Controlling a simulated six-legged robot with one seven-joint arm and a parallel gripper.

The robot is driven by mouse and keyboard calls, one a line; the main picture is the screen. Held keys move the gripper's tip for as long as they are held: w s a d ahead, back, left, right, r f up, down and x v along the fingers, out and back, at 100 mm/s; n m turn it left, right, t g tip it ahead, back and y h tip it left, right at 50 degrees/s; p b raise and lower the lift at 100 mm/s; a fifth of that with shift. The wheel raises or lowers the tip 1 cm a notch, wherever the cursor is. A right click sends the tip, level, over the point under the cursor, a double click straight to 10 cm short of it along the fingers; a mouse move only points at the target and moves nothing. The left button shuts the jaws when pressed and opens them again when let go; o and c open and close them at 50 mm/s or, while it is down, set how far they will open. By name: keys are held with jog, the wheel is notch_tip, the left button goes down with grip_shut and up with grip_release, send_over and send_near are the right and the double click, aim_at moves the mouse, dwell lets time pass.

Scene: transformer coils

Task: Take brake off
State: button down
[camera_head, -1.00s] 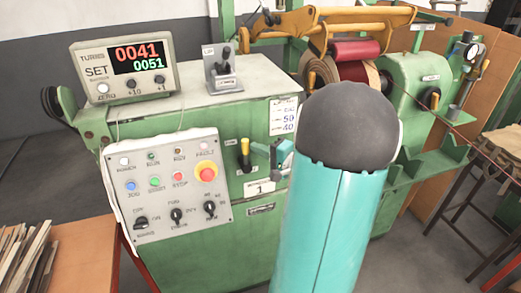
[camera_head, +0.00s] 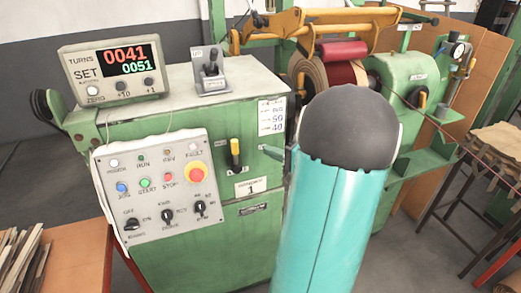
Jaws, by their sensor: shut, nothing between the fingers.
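A small lever with a yellow handle (camera_head: 235,146) stands on the front of the green machine (camera_head: 190,100), right of the control panel. Its yellow end points up, and its black part is below. I cannot read its label. A second yellow-handled lever (camera_head: 422,98) is on the green housing at the right, also with an unreadable label.
The control panel (camera_head: 160,190) has coloured buttons, knobs and a red stop button. The counter (camera_head: 113,73) reads 0041 over 0051. A joystick box (camera_head: 211,72) sits on top. A coil (camera_head: 312,80) and yellow frame (camera_head: 330,22) stand behind my arm.

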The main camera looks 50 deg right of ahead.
jog(key=s, duration=0.6)
jog(key=shift+d, duration=0.15)
jog(key=shift+s, duration=0.15)
jog(key=w+a+n+g+y, duration=0.3)
jog(key=a+n+g, duration=0.25)
jog(key=a, duration=0.95)
jog(key=w+a+n+g+y, duration=0.35)
jog(key=a+g, duration=0.25)
jog(key=a, duration=0.9)
jog(key=s+a+r+n+h, duration=0.4)
jog(key=s+a+n+h, duration=0.2)
jog(key=a, duration=0.3)
jog(key=shift+a+r+n+h, duration=0.15)
jog(key=shift+r+n+h, duration=0.15)
jog(key=shift+n+h, duration=0.55)
